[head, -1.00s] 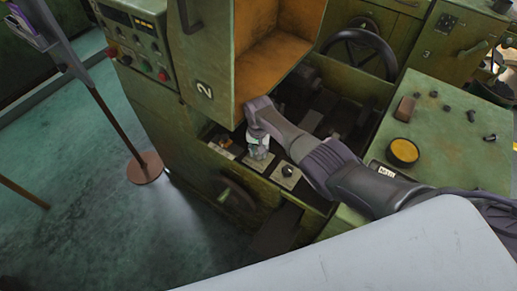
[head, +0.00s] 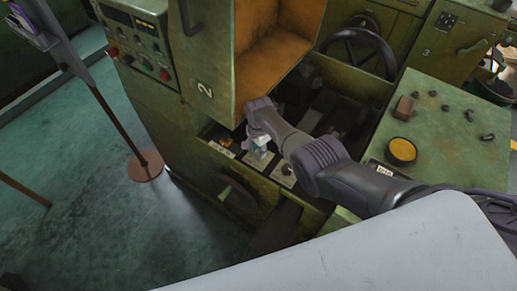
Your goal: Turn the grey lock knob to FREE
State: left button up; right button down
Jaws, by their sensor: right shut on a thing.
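My right gripper (head: 260,148) reaches down into the machine's open bay, just below the orange-lined hood. It is shut on the grey lock knob, which its fingers mostly hide. A pale plate (head: 256,162) shows under the fingertips. A second pale plate (head: 284,175) with a small dark knob (head: 286,170) lies just to the right, apart from the gripper. I cannot read any FREE marking or the knob's pointer. My left gripper is not in view.
The raised green hood (head: 235,60) marked 2 stands close behind my right gripper. A handwheel (head: 358,50) is at the back. The green table (head: 450,135) at right holds a yellow-topped round thing (head: 402,151) and several small dark parts. A stanchion base (head: 146,166) stands on the floor at left.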

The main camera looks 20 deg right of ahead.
jog(key=shift+w+r, duration=0.15)
dwell(0.3)
jog(key=c, duration=0.9)
grip_release()
jog(key=shift+o, duration=0.4)
notch_tip(320, 180, up, 12)
